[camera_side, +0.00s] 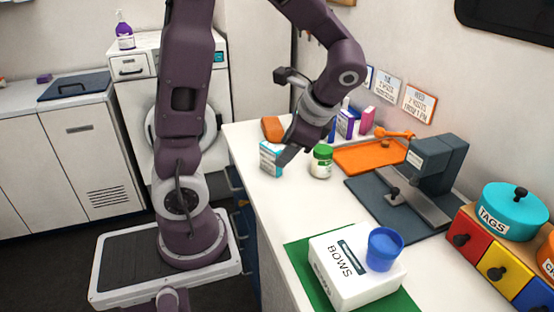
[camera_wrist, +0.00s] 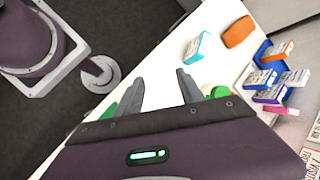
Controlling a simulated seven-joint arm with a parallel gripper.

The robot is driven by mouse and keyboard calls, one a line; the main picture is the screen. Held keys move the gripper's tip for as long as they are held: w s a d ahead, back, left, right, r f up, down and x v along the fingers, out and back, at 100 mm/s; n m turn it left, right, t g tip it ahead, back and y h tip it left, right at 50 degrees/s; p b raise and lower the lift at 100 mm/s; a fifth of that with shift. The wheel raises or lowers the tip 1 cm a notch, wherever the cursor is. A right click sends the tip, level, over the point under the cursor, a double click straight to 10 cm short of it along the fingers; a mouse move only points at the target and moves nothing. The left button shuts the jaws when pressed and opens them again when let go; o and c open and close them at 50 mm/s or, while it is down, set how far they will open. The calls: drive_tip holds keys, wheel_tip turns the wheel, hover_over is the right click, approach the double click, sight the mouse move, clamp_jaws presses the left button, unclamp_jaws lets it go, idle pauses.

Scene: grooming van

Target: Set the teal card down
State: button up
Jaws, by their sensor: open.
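The teal card (camera_side: 271,159) is a white piece with teal edging and small print. It stands upright on the white counter near the left edge. In the wrist view the teal card (camera_wrist: 197,46) is beyond my fingertips, to their upper right, with a gap of bare counter between. My gripper (camera_side: 289,156) hangs low over the counter, close by the card and partly in front of it in the side view. In the wrist view my gripper (camera_wrist: 158,88) has its two fingers spread with nothing between them.
A green-lidded jar (camera_side: 321,162) stands just right of my gripper. An orange block (camera_side: 272,128) lies behind the card. A blue rack (camera_wrist: 265,72) holds several coloured cards. An orange tray (camera_side: 365,157) and grey press (camera_side: 437,160) are farther right. A white BOWS box (camera_side: 345,285) is in front.

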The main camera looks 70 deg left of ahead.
drive_tip(key=s+d+r+n+t+h, duration=0.3)
drive_tip(key=d+t, duration=0.1)
drive_tip(key=d, duration=0.3)
drive_tip(key=s+d+r+n+t+h, duration=0.3)
drive_tip(key=s+d+r, duration=0.1)
drive_tip(key=d, duration=0.3)
drive_tip(key=shift+s+t, duration=0.3)
drive_tip(key=shift+t, duration=0.1)
drive_tip(key=shift+d, duration=0.1)
